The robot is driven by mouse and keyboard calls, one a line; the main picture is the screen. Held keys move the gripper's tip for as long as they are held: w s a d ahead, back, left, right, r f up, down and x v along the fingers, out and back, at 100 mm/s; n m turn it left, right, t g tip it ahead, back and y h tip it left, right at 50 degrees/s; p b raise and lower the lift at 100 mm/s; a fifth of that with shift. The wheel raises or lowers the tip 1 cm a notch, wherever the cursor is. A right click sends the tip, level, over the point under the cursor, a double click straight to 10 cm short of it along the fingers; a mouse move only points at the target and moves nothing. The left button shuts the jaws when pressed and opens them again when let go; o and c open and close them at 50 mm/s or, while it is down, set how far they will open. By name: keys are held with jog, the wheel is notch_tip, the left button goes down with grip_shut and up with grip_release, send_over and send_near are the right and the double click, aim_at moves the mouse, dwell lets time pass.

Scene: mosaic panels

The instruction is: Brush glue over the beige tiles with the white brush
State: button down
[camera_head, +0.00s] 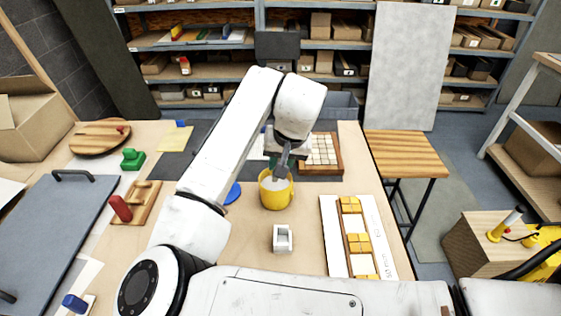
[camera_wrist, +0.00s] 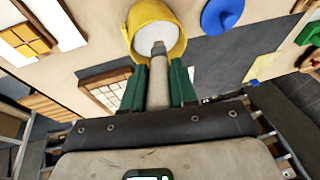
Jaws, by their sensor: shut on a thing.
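The beige tiles (camera_head: 322,149) lie in rows in a brown wooden frame beyond and right of the yellow pot (camera_head: 268,201). In the wrist view the tiles (camera_wrist: 108,93) are left of my gripper. My gripper (camera_wrist: 156,84) has green fingers shut on the pale handle of the brush (camera_wrist: 158,66). The brush points into the mouth of the yellow pot (camera_wrist: 175,45), over white glue (camera_wrist: 153,36). The brush's tip looks grey; I cannot tell how deep it sits. In the head view my gripper (camera_head: 284,160) is above the pot, partly hidden by my wrist.
A small white holder (camera_head: 282,239) stands in front of the pot. A white panel with yellow tiles (camera_head: 357,243) lies at right. A blue disc (camera_head: 233,193) is left of the pot. A red-handled tool (camera_head: 121,208) and a green block (camera_head: 133,159) are farther left.

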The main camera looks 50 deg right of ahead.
jog(key=shift+r+p, duration=1.85)
jog(key=shift+r, duration=0.6)
